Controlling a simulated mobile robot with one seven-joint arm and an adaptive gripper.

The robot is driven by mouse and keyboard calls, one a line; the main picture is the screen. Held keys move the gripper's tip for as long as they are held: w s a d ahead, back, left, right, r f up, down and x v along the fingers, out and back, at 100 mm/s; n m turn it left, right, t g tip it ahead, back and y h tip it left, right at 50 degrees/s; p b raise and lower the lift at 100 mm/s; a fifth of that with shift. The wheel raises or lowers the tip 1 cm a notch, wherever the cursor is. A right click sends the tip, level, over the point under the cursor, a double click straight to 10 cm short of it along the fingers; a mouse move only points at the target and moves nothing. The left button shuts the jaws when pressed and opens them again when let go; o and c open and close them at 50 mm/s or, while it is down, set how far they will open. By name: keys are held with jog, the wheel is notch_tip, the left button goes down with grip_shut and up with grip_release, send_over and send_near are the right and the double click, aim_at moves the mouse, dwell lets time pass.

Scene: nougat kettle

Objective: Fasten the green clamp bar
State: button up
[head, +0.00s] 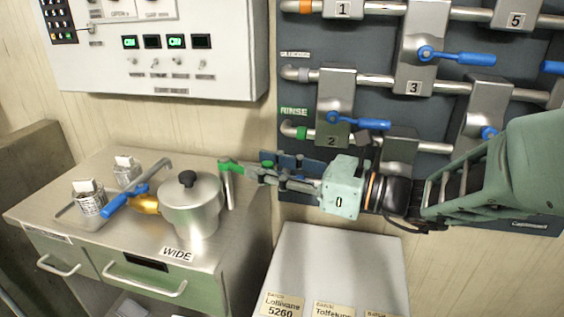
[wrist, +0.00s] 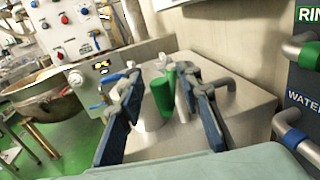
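The green clamp bar (head: 230,165) is at the right edge of the steel counter, beside the silver kettle (head: 190,210), atop a thin upright metal post (head: 227,190). In the wrist view the green bar (wrist: 163,94) appears between the two blue-padded fingers. My gripper (head: 257,171) reaches in from the right, its tips close to the bar's right end. In the wrist view my gripper (wrist: 163,84) is open, with a clear gap between its fingers. I cannot tell whether either finger touches the bar. The bar's fastening point is not clear.
A blue-handled brass valve (head: 145,203) and a tray (head: 72,214) with jars sit left of the kettle. A pipe panel (head: 385,112) with blue levers stands behind my arm. A pale box top (head: 340,262) lies below it. A control box (head: 160,70) hangs above the counter.

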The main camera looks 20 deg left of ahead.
jog(key=shift+c, duration=0.5)
grip_shut()
